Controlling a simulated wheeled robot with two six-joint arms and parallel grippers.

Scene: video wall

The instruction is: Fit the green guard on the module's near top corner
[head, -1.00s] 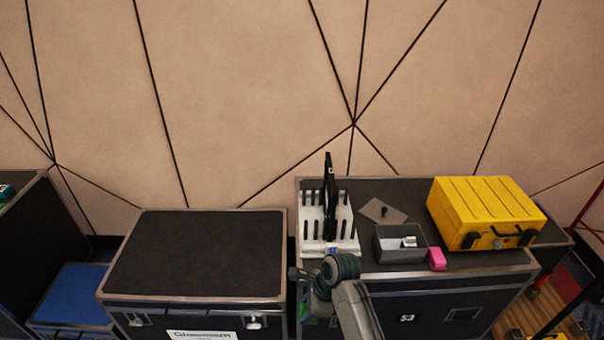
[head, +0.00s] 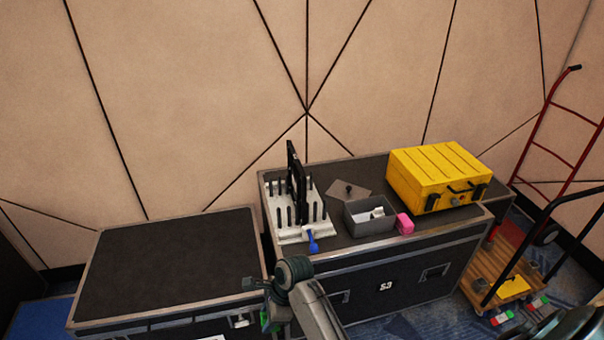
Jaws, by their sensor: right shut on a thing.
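The module (head: 296,182) is a thin black panel standing upright on edge in a white rack with black pegs (head: 287,235), on the right-hand black case. The green guard (head: 265,320) shows as a small green patch low in front of the cases. My right gripper (head: 256,290) is shut on it; the wrist hides much of the guard and the fingertips. The gripper is nearer to me than the module and below it in the picture, well apart from it. My left gripper is not in view.
A blue piece (head: 313,242) is at the rack's near edge. A grey bin (head: 370,218), a pink block (head: 405,223), and a yellow case (head: 436,176) stand to the right. The left case top (head: 165,265) is clear. A red hand truck (head: 558,145) stands far right.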

